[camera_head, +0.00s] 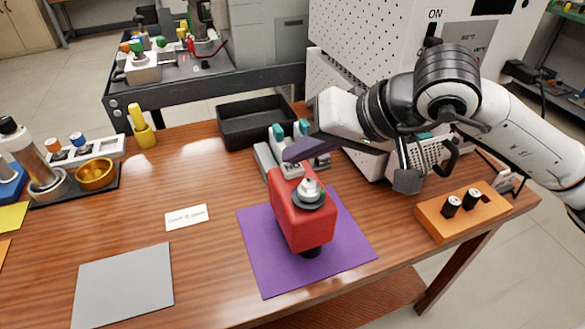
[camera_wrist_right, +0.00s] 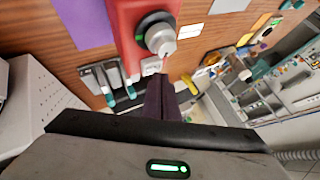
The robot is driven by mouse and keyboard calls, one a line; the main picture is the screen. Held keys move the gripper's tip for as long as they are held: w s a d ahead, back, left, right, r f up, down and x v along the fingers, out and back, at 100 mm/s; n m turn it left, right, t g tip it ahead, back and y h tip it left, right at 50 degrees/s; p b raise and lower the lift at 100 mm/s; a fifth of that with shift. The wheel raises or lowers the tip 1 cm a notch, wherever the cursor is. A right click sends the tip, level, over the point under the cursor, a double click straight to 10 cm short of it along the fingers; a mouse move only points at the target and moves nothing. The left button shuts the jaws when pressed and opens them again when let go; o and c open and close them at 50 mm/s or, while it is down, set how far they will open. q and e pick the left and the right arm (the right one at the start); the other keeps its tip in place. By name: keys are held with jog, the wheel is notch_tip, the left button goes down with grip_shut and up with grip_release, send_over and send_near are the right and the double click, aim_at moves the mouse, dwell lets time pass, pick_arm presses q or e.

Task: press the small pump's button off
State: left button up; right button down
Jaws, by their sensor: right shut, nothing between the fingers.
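A red boxy device (camera_head: 298,222), which looks like the small pump, stands on a purple mat (camera_head: 262,268). A silver knob with a black collar sits on its top. The red body (camera_wrist_right: 126,14) also shows in the wrist view, with the silver knob (camera_wrist_right: 161,39) and a small green mark on the collar. I cannot tell which part is the button. My right gripper (camera_head: 290,154) is shut and empty, with its dark fingers just behind the red top in the head view. The fingertips (camera_wrist_right: 158,82) point toward the knob in the wrist view, apparently apart from it. My left gripper is out of view.
Teal-levered grey units (camera_head: 266,162) stand just behind the red device. A black bin (camera_head: 259,122) is farther back, and a large white perforated cabinet (camera_head: 340,75) rises behind my right arm. An orange block with black knobs (camera_head: 440,222) lies right. The front left has a flat grey mat (camera_head: 124,288).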

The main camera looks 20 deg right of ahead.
dwell(0.3)
jog(key=shift+f, duration=0.15)
jog(key=shift+f+b, duration=0.75)
jog(key=shift+b, duration=0.2)
dwell(0.6)
dwell(0.3)
jog(key=shift+r, duration=0.15)
jog(key=shift+r+p, duration=0.35)
jog(key=shift+r, duration=0.1)
jog(key=shift+r+p, duration=0.35)
jog(key=shift+r, duration=0.4)
